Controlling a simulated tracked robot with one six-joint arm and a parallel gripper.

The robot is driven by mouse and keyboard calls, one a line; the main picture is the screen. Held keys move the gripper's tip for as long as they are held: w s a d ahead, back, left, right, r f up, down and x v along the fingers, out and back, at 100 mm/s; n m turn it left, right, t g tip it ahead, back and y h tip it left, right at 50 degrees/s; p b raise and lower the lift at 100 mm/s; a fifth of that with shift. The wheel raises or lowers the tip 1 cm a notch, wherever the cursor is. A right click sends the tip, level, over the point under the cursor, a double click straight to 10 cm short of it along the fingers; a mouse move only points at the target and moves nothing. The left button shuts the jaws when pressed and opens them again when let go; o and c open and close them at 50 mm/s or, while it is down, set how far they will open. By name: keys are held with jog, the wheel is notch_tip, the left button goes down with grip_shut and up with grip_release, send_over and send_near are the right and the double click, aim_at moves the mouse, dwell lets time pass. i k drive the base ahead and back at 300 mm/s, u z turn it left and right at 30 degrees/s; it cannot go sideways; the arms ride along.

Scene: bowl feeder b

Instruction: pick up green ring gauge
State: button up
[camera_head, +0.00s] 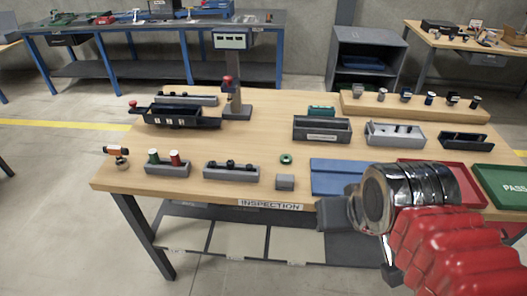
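The green ring gauge (286,159) is a small green ring with a dark centre. It stands on the wooden inspection table, left of the blue mat and just behind a small grey block (285,182). My gripper (338,213) is a dark grey shape at the end of my chrome and red arm, by the table's front edge. It is to the right of the ring and nearer the camera, apart from it. Its fingertips are not clearly visible, so I cannot tell whether it is open. No held object shows.
Left of the ring are a grey tray with black pieces (231,172) and a holder with green and red cylinders (167,168). The blue mat (338,178) lies to the right. Behind is a long dark bin (322,138). The wood around the ring is mostly clear.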

aim_at(285, 159)
jog(key=u, duration=0.35)
jog(key=i, duration=0.55)
jog(key=u, duration=0.75)
jog(key=i, duration=0.45)
jog(key=u, duration=0.25)
